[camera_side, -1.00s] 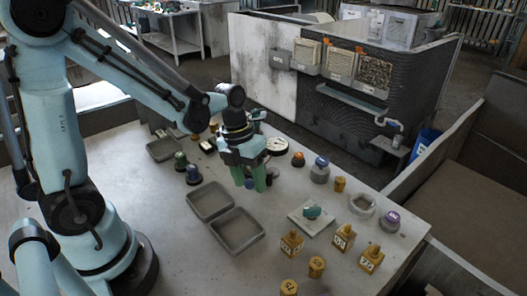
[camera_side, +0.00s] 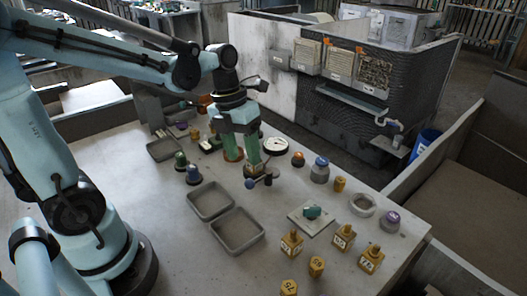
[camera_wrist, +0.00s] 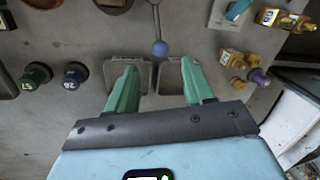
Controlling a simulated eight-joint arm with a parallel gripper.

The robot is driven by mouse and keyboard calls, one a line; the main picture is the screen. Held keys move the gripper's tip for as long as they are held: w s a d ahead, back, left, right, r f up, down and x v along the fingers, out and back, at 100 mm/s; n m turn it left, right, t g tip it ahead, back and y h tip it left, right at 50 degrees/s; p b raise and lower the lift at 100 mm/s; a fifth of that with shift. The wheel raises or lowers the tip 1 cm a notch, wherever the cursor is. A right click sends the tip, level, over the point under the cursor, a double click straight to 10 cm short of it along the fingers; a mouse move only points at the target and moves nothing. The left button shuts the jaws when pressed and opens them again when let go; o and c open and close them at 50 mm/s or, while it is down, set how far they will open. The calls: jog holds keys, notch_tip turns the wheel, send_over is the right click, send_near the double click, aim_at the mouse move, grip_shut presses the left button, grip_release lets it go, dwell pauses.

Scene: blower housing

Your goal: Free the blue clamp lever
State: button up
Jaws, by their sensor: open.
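The blue clamp lever shows in the wrist view as a blue ball knob (camera_wrist: 160,48) on a thin rod that runs out of the top edge. Its base is outside that view. In the side view a small blue knob (camera_side: 249,183), which seems to be the lever's, is just below my gripper (camera_side: 243,164). My gripper (camera_wrist: 158,68) is open and empty, its two green fingers spread wide. In the wrist view the ball lies beyond the fingertips, roughly midway between them. I see no contact with it.
Two grey trays, one nearer the arm (camera_side: 188,199) and one in front (camera_side: 236,254), stand on the table. A green knob (camera_side: 181,161) and a blue knob (camera_side: 193,175) stand left. A teal part on a white plate (camera_side: 297,215) and yellow blocks (camera_side: 292,243) are at right.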

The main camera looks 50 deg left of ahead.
aim_at(262, 179)
jog(key=shift+c, duration=0.4)
jog(key=shift+d, duration=0.1)
jog(key=shift+c, duration=1.3)
jog(key=shift+d+n, duration=0.25)
jog(key=shift+n, duration=0.05)
jog(key=shift+c, duration=1.2)
jog(key=d+n, duration=0.1)
jog(key=d+r+n+y, duration=0.1)
jog(key=d+n, duration=0.1)
jog(key=d+n+g+y, duration=0.1)
jog(key=n, duration=0.1)
jog(key=shift+d+r, duration=0.25)
jog(key=shift+d, duration=0.1)
grip_shut()
jog(key=d+r+n+y, duration=0.3)
jog(key=d+n, duration=0.4)
jog(key=n, duration=0.1)
jog(key=shift+t, duration=0.3)
jog(key=x, duration=0.6)
jog(key=a+x, duration=0.1)
jog(key=x, duration=0.3)
jog(key=shift+s+r, duration=0.15)
jog(key=shift+s, duration=0.1)
jog(key=shift+a+f, duration=0.2)
jog(key=shift+a, duration=1)
jog(key=shift+w+a+f, duration=0.15)
jog(key=shift+a, duration=0.55)
